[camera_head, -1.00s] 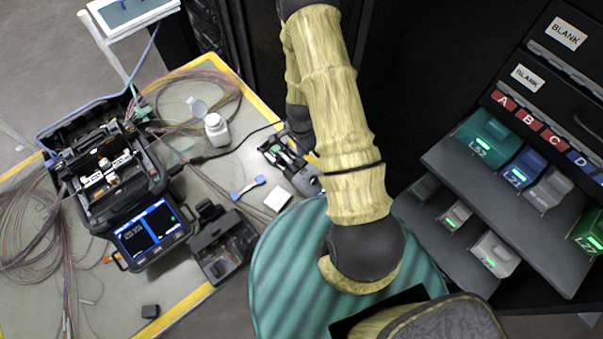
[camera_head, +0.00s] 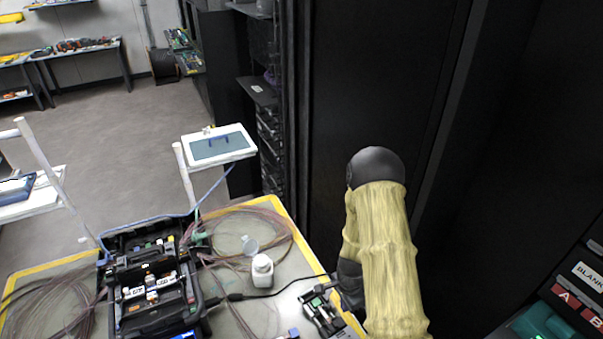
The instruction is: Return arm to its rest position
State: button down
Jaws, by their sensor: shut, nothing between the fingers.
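My arm (camera_head: 385,250) shows at the lower middle right, with yellow covered links and a dark rounded joint (camera_head: 376,166) at its top. It stands in front of the black cabinet. My gripper is outside the picture, so its fingers are hidden from me. The fusion splicer (camera_head: 152,290) sits open on the yellow-edged work table at the lower left, its lower part cut off by the frame edge. A small dark tool (camera_head: 322,312) lies on the table, just left of my arm.
A white bottle (camera_head: 262,272) and loose fibre coils lie on the table. A tablet on a stand (camera_head: 218,146) rises behind it. Black cabinets (camera_head: 385,80) fill the right side. Labelled drawers (camera_head: 585,285) show at lower right. The grey floor (camera_head: 110,120) is open at the left.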

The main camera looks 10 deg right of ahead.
jog(key=shift+r, duration=0.1)
jog(key=s+a+r+n+t+b, duration=0.1)
jog(key=a+r+n+b, duration=0.2)
jog(key=r+n, duration=0.75)
jog(key=s+a+r+n+t+b, duration=0.1)
jog(key=s+r+n, duration=0.3)
jog(key=s+r, duration=0.5)
notch_tip(320, 180, up, 4)
jog(key=shift+a+r+t+b, duration=0.1)
jog(key=shift+a+t+b, duration=0.2)
jog(key=shift+a+b, duration=0.35)
jog(key=shift+d, duration=0.1)
